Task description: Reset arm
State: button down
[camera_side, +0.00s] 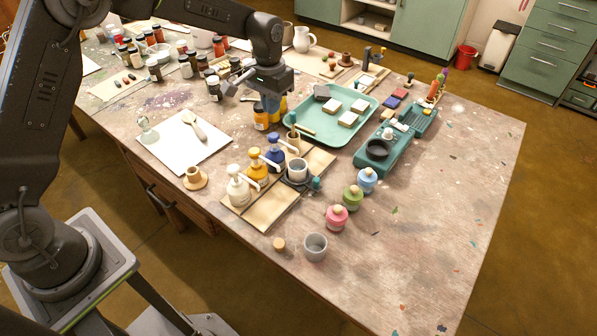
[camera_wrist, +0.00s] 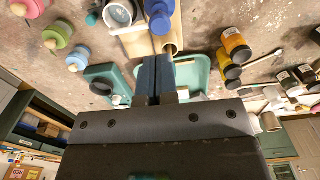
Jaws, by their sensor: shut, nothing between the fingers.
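My gripper (camera_side: 268,103) is raised over the back middle of the table, near the amber bottles and the left edge of the teal tray. In the wrist view its two dark fingers (camera_wrist: 153,78) are together, with nothing seen between them. In the side view the fingertips are hard to make out against the bottles behind. The worktable (camera_side: 440,215) lies below the arm.
Pump bottles in white (camera_side: 238,186), yellow (camera_side: 257,168) and blue (camera_side: 275,153) stand on a wooden board. A teal tray (camera_side: 318,143) holds pale blocks. Pink (camera_side: 337,217), green (camera_side: 352,197) and blue (camera_side: 367,180) jars stand nearby. The right front table is mostly clear.

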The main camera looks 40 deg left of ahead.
jog(key=shift+r, duration=0.6)
jog(key=s+r+t, duration=0.3)
jog(key=s+r, duration=0.9)
jog(key=r, duration=0.1)
jog(key=s+t, duration=0.2)
jog(key=s, duration=1.6)
jog(key=shift+t, duration=0.3)
